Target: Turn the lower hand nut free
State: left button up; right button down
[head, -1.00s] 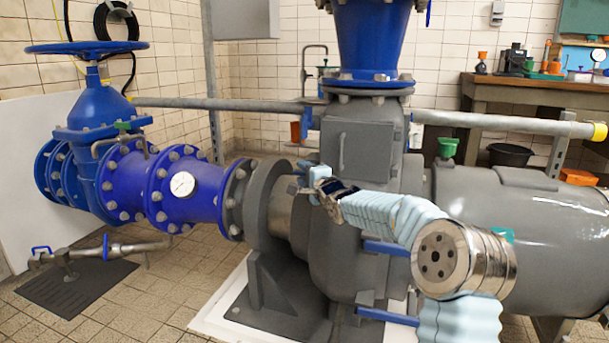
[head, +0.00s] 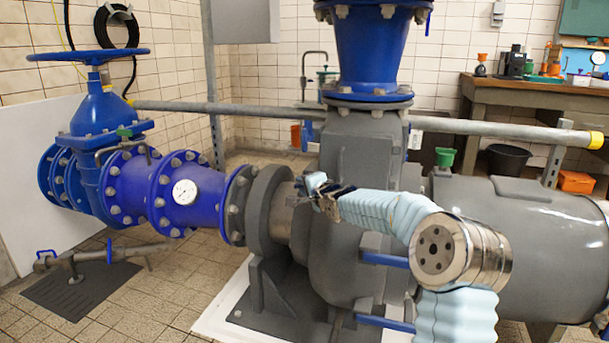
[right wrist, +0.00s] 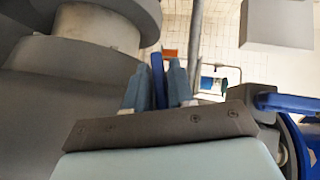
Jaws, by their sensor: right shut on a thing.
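My right gripper (head: 306,187) is at the grey pump casing, beside the round flange end. In the right wrist view its two blue-grey fingers (right wrist: 156,90) stand on either side of a narrow upright dark blue piece (right wrist: 158,78), and the gripper is shut on it. I take this piece to be the lower hand nut, though its full shape is hidden by the fingers. In the head view the wrist covers most of it. My left gripper is not in view.
The grey pump casing (head: 345,150) stands close to the gripper. A grey rail (head: 470,127) runs behind.

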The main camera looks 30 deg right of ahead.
jog(key=shift+a+r+n+g+p, duration=0.1)
jog(key=shift+r+n+g+p, duration=0.1)
jog(key=shift+n+g+p, duration=0.5)
jog(key=n+g+h+p, duration=0.1)
jog(key=g, duration=0.1)
jog(key=shift+f+n+g, duration=0.1)
jog(key=shift+n+g, duration=0.2)
jog(key=n+g+h+p, duration=0.2)
jog(key=g+p, duration=0.1)
jog(key=shift+g+p, duration=0.3)
jog(key=shift+n+g+h+p, duration=0.7)
jog(key=shift+g+h+p, duration=0.15)
jog(key=shift+p, duration=0.2)
pick_arm(q)
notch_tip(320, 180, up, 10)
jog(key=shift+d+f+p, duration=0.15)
jog(key=shift+p, duration=0.3)
pick_arm(e)
jog(key=shift+n+g+h, duration=0.25)
jog(key=shift+n+g, duration=0.05)
jog(key=shift+g, duration=0.05)
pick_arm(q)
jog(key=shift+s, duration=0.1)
pick_arm(e)
jog(key=shift+f, duration=0.1)
jog(key=c, duration=1.2)
grip_release()
jog(key=shift+o, duration=0.2)
